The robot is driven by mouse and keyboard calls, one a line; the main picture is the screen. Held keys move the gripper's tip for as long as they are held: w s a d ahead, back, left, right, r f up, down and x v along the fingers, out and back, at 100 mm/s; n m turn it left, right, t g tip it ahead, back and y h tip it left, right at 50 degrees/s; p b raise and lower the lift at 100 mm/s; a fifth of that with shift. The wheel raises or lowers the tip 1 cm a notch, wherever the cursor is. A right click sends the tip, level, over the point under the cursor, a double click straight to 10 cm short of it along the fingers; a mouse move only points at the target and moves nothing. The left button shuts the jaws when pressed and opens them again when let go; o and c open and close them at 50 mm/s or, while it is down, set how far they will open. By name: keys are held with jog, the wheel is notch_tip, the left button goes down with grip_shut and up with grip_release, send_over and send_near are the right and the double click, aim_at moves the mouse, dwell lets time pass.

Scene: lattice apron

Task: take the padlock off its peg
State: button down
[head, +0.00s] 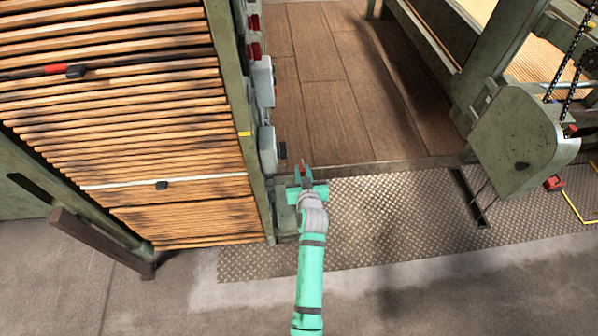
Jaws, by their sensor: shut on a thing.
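My gripper (302,172) points away from me, just right of the green post with grey switch boxes. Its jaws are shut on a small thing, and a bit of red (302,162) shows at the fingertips. I take this red bit for the padlock, but it is mostly hidden by the fingers and too small to make out its shackle. I cannot tell whether it still hangs on a peg, and no peg is clear in this view.
Grey switch boxes (267,148) jut from the green post (235,95) close to my gripper's left. Stacked wooden slats (120,110) fill the left. Brown floor panels (340,85) lie beyond, and a green machine housing (520,145) stands right. The tread plate (390,225) is clear.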

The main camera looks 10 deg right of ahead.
jog(key=shift+d, duration=1)
